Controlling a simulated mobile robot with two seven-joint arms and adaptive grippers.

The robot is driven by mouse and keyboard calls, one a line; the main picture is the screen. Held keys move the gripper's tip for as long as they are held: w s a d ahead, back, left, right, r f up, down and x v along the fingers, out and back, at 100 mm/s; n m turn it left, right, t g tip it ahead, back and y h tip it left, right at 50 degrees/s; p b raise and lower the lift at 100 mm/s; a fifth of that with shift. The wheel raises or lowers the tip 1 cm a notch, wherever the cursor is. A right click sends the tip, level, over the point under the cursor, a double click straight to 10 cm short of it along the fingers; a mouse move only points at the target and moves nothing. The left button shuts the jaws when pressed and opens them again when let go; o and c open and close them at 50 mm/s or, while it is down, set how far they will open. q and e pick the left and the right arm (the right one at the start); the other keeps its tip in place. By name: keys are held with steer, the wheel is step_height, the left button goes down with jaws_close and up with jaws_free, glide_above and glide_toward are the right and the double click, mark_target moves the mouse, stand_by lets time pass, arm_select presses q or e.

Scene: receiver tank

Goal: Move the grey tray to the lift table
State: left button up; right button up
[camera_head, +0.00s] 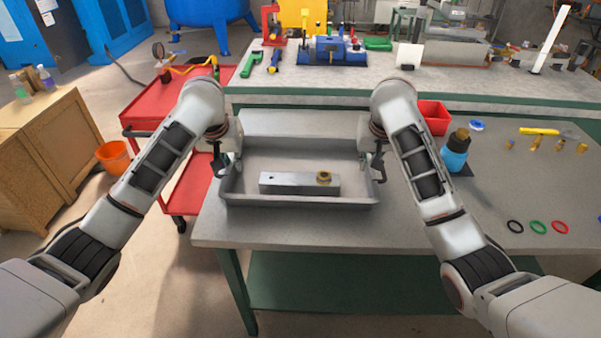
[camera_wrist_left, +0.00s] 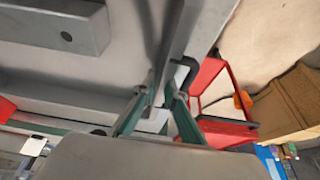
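The grey tray (camera_head: 300,201) stands on the near grey table. A metal block (camera_head: 287,180) with a brass fitting (camera_head: 323,177) on it lies in the tray. My left gripper (camera_head: 222,163) is at the tray's left end, and my right gripper (camera_head: 379,165) is at its right end. In the left wrist view the fingers (camera_wrist_left: 161,92) reach the tray's side wall beside a dark handle (camera_wrist_left: 188,68). Whether either gripper is closed on a handle is not clear. I cannot tell which surface is the lift table.
A red cart (camera_head: 143,112) stands left of the table, with an orange bucket (camera_head: 113,156) beside it. A long bench (camera_head: 330,88) stands behind.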

arm_select(q)
steer(key=shift+w+f, duration=0.25)
steer(key=shift+f, duration=0.3)
arm_select(e)
steer(key=shift+w+f, duration=0.25)
steer(key=shift+f, duration=0.25)
arm_select(q)
jaws_close()
arm_select(e)
jaws_close()
arm_select(q)
steer(key=shift+w+r, duration=0.1)
steer(key=shift+r, duration=0.1)
arm_select(e)
steer(key=shift+w+r, duration=0.1)
steer(key=shift+r, duration=0.1)
